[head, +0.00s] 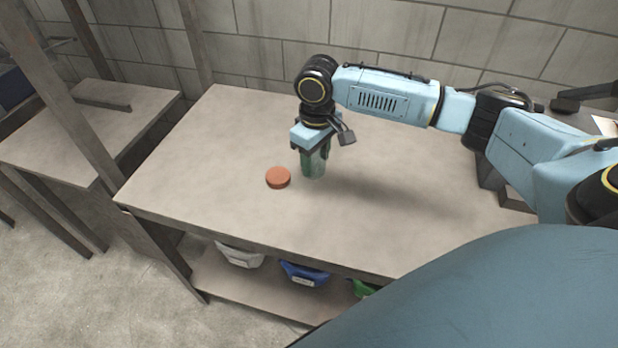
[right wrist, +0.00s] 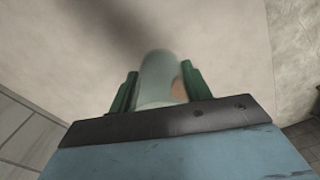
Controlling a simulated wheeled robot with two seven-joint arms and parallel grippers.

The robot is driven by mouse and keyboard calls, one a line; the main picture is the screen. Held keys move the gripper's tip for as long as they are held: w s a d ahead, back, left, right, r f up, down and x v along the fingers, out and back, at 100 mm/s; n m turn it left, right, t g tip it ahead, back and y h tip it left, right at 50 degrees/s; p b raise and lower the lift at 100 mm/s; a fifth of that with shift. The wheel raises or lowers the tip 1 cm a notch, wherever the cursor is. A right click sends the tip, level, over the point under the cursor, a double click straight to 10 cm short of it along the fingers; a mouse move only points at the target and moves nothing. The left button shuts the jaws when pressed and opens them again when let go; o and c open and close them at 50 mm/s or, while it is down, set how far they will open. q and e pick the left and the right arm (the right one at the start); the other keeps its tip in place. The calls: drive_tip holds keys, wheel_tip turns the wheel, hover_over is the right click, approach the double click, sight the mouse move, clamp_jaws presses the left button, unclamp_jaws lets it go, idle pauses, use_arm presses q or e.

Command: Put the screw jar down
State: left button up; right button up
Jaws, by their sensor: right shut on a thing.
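The screw jar (head: 313,165) is a clear, pale greenish cylinder, held upright under my right gripper (head: 312,157) near the middle of the table. My right gripper is shut on it. In the right wrist view the jar (right wrist: 157,75) sits between the two green fingers of the right gripper (right wrist: 158,88). Its base looks at or just above the tabletop; I cannot tell whether it touches. An orange-brown round lid (head: 278,178) lies on the table just left of the jar, apart from it. My left gripper is out of view.
The wooden table (head: 210,185) is clear to the left of the lid and in front of the jar. White (head: 240,256), blue (head: 304,273) and green (head: 363,288) bins stand on the shelf below. A grey block wall (head: 270,40) runs behind. A second bench (head: 60,135) stands at left.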

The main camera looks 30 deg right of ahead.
wheel_tip(320, 180, down, 2)
wheel_tip(320, 180, down, 4)
drive_tip(key=shift+r+b, duration=0.1)
drive_tip(key=shift+b, duration=0.5)
drive_tip(key=shift+f, duration=0.3)
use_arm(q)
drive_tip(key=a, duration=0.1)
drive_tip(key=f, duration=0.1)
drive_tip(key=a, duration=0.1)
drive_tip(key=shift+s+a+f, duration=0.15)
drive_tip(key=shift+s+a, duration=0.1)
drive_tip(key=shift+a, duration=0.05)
use_arm(e)
drive_tip(key=shift+r, duration=0.1)
drive_tip(key=o, duration=1)
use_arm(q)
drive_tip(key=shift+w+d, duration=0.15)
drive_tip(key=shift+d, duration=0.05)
